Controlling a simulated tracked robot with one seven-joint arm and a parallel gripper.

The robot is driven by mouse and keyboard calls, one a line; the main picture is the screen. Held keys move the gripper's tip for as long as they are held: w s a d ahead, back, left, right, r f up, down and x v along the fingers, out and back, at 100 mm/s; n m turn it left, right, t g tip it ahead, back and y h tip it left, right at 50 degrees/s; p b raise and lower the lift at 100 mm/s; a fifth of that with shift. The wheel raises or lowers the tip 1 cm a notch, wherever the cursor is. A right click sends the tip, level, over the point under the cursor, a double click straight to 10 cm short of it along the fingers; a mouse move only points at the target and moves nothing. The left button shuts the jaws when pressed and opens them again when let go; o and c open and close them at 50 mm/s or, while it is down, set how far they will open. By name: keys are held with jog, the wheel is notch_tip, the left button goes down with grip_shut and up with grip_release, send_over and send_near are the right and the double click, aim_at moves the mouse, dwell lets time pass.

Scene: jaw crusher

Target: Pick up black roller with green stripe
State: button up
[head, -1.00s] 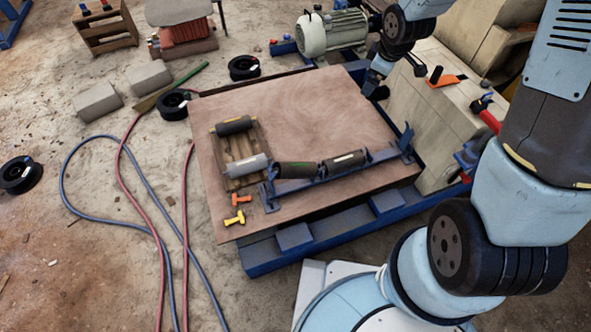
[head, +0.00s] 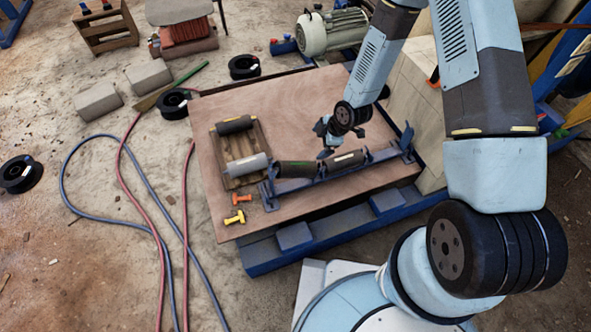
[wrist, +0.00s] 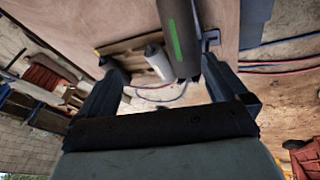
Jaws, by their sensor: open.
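The black roller with the green stripe (head: 294,169) lies in the left part of a blue roller frame (head: 300,184) on the brown board. Its green stripe shows clearly in the wrist view, where the roller (wrist: 177,35) is at the top centre, near the right finger. My gripper (head: 325,147) is over the board, just behind and above the frame, near the inner end of this roller. In the wrist view my gripper (wrist: 162,66) has its fingers wide apart with nothing held between them.
A second dark roller (head: 344,160) with a pale stripe lies in the frame's right part. A wooden pallet (head: 236,146) on the left carries a black roller (head: 234,125) and a grey roller (head: 247,164). Orange (head: 241,199) and yellow (head: 235,217) pieces lie in front. The board's back middle is bare.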

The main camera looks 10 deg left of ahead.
jog(key=n, duration=0.1)
send_near(296, 169)
jog(key=shift+g+y, duration=0.3)
jog(key=shift+y, duration=0.1)
jog(key=shift+w+d+f+x, duration=0.1)
jog(key=shift+w+d+x, duration=0.2)
jog(key=shift+x, duration=1.9)
jog(key=shift+w+d+f+x, duration=0.1)
jog(key=shift+w+d+x, duration=0.2)
jog(key=shift+x, duration=1.95)
jog(key=shift+w+d+f+x, duration=0.15)
jog(key=shift+w+x, duration=0.25)
jog(key=shift+x, duration=1.8)
jog(key=shift+c, duration=0.5)
jog(key=shift+r, duration=0.1)
jog(key=c, duration=1.6)
